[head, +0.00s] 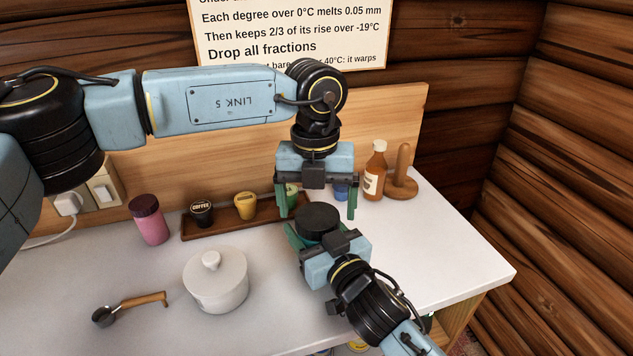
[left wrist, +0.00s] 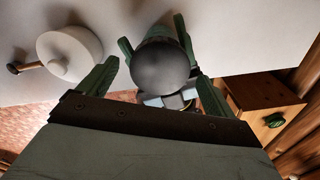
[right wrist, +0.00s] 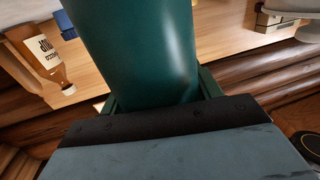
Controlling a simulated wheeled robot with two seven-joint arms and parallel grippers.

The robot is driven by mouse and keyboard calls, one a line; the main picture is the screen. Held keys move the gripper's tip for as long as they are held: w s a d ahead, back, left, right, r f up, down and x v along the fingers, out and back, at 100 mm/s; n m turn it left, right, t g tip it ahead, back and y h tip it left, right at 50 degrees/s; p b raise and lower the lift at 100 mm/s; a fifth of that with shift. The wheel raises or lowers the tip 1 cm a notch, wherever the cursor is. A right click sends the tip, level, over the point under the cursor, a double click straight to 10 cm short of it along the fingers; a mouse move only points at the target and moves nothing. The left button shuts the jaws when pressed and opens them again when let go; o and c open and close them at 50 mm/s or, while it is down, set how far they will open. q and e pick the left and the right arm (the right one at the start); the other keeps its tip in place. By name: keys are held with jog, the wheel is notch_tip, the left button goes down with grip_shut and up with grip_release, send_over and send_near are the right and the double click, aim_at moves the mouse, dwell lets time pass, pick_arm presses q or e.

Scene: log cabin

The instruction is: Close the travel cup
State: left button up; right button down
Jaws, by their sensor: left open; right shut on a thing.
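The travel cup is a dark green cylinder (right wrist: 135,50), large between my right gripper's fingers in the right wrist view. Its round black lid (head: 318,219) sits at its top in the head view and hides most of the cup. I cannot tell whether the lid is fully seated. My right gripper (head: 319,239) is shut on the cup's sides near the counter's right part. My left gripper (head: 316,206) points down from above, open, with its fingers apart on either side of the lid. The left wrist view shows the lid (left wrist: 160,67) between the open left fingers (left wrist: 155,85).
Behind stands a brown tray (head: 222,226) with small cups, partly hidden by my left gripper. A syrup bottle (head: 374,172) and wooden stand (head: 401,188) are back right. A white lidded pot (head: 216,283), scoop (head: 130,308) and pink jar (head: 150,222) are left.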

pick_arm(q)
jog(key=shift+f, duration=0.85)
jog(key=shift+c, duration=0.3)
jog(key=c, duration=1)
jog(key=m, duration=0.3)
jog(key=o, duration=1.1)
jog(key=shift+r, duration=0.1)
